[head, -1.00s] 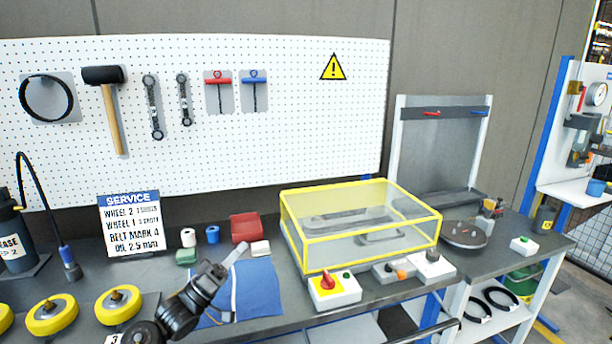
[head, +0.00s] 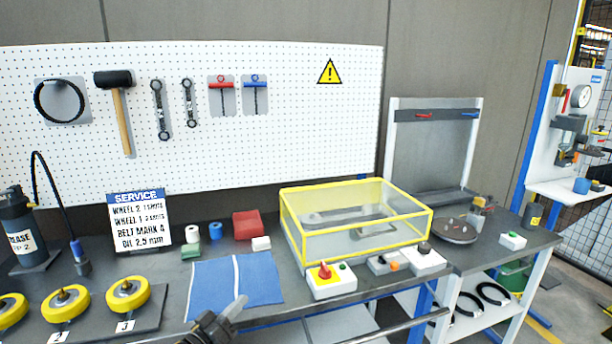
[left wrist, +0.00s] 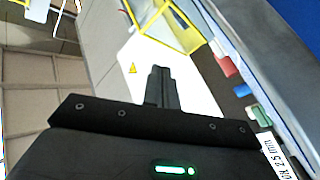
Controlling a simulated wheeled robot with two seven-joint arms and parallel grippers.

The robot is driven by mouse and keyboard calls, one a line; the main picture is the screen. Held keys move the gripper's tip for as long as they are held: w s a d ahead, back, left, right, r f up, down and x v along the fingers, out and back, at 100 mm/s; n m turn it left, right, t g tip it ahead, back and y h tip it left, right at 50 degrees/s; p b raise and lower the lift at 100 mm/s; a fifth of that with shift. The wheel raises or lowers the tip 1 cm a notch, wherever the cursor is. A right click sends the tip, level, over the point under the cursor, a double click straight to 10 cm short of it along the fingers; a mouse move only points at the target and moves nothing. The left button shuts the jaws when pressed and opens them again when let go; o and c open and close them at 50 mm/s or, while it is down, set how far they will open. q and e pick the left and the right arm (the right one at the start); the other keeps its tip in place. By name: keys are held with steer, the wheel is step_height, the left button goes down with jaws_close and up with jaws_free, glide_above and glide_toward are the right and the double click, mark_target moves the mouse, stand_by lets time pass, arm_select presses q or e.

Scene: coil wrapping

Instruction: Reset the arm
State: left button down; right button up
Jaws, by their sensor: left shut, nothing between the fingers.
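My left gripper (head: 236,307) shows at the bottom of the head view, in front of the blue mat (head: 207,290). Its fingers are together and hold nothing. In the left wrist view its closed fingers (left wrist: 162,85) point up the picture, with the pegboard wall, the yellow-framed case and the bench tilted behind them. My right gripper is in neither view.
The bench holds a clear yellow-framed case (head: 357,243), a red-knob switch box (head: 331,284), yellow wheels (head: 128,293) and a service sign (head: 140,221). A grease canister (head: 20,235) stands at the left. The mat is bare.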

arm_select(q)
steer(key=s+a+f+g+y, duration=0.2)
steer(key=s+f+g+y, duration=0.15)
steer(key=s+f, duration=0.35)
steer(key=s+a+f+g+y, duration=0.2)
steer(key=s+f+y, duration=0.2)
steer(key=s+f, duration=0.35)
steer(key=s+a+f+m+g+y, duration=0.15)
steer(key=s+g, duration=0.25)
steer(key=s, duration=0.8)
steer(key=s+a+f+m+g+y, duration=0.1)
steer(key=s+a+g, duration=0.15)
steer(key=s, duration=0.95)
step_height(320, 180, down, 26)
steer(key=g, duration=0.2)
steer(key=s+a+f+g, duration=0.1)
steer(key=s+a+f, duration=0.1)
steer(key=s+f, duration=1.4)
steer(key=shift+s+a+f, duration=0.2)
steer(key=shift+s+a, duration=0.15)
steer(key=shift+s, duration=0.35)
